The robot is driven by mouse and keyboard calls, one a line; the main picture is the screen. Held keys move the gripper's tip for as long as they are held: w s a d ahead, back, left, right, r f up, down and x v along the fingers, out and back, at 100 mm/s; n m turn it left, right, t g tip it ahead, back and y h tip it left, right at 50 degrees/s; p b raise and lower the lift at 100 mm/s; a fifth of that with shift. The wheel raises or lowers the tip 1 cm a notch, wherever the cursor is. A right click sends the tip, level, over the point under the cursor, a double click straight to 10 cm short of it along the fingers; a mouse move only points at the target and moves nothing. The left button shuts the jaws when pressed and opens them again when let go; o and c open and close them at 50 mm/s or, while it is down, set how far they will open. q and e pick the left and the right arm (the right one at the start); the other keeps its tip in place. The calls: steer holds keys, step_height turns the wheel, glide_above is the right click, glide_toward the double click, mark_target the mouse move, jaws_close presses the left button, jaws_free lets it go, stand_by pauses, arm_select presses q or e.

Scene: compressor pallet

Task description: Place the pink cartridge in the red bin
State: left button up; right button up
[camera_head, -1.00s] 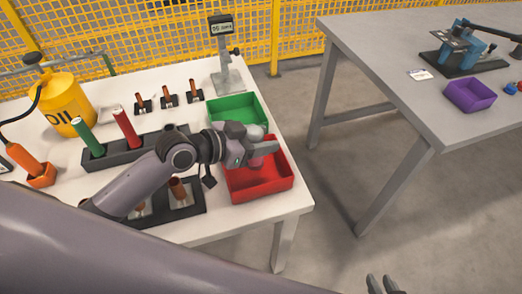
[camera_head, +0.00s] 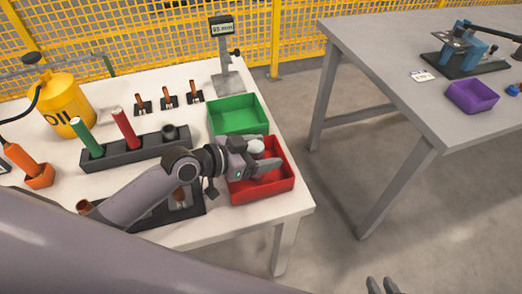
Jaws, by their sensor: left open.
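The red bin (camera_head: 263,192) sits on the right front corner of the white table, just in front of the green bin. My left gripper (camera_head: 268,157) is open, low over the back of the red bin. A pale rounded end (camera_head: 256,146) shows between its fingers, probably the top of the pink cartridge. No pink shows clearly, and the fingers hide whatever is below; I cannot tell whether it touches the bin floor. My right gripper (camera_head: 382,285) shows only its fingertips at the bottom edge, apart and empty.
The green bin (camera_head: 238,115) looks empty. A black rack (camera_head: 135,150) holds a green and a red cartridge. A yellow oil can (camera_head: 65,105) and a gauge stand (camera_head: 226,60) are further back. A grey table with a purple bin (camera_head: 471,96) stands at right.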

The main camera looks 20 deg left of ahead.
arm_select(q)
steer(key=shift+r, duration=0.1)
steer(key=shift+s+a+r, duration=0.1)
steer(key=shift+a, duration=0.05)
steer(key=v, duration=1.1)
steer(key=shift+s+a, duration=0.2)
steer(key=shift+s, duration=0.1)
steer(key=shift+r, duration=0.1)
steer(key=shift+s, duration=0.1)
